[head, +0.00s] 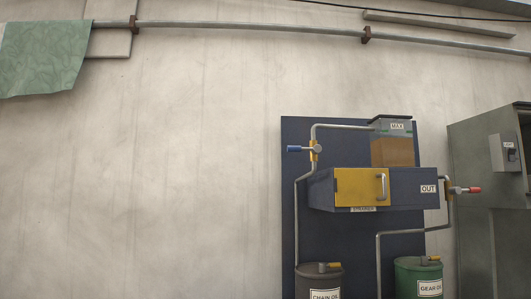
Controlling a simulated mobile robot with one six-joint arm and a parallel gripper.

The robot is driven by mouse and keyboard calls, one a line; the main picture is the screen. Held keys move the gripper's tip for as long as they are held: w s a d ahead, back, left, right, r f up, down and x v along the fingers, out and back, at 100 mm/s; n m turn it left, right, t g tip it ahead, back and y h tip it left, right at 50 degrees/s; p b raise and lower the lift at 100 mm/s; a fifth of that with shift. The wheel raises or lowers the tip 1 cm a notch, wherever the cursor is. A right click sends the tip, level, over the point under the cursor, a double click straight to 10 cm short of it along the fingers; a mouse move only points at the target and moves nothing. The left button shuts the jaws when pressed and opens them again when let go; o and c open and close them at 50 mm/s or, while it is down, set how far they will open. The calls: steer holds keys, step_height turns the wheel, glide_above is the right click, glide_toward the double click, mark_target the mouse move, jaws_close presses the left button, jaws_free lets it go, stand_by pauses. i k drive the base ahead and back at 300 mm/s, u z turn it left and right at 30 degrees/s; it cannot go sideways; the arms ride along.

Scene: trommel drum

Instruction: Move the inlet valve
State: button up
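Two valves show in the head view. One with a blue handle (295,149) sits on the left pipe (296,205), which runs from the chain oil drum up to the top tank; its handle lies level and points left from a yellow body (315,151). The other, with a red handle (472,190), is on the right pipe by the "OUT" label; its handle lies about level and points right. I can read no "IN" label, so the blue-handled one is only the likely inlet valve. My gripper is not in view.
A dark box (408,187) with a yellow door (359,187) is fixed to the blue back panel (299,240). Below stand a chain oil drum (310,282) and a green gear oil drum (404,280). A grey cabinet (474,170) stands right.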

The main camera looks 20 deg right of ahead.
mark_target(316, 148)
steer(key=u, duration=4.9)
steer(key=i, duration=0.1)
steer(key=z, duration=3.55)
steer(key=k, duration=0.95)
steer(key=z, duration=0.75)
steer(key=i, duration=0.55)
steer(key=u, duration=0.2)
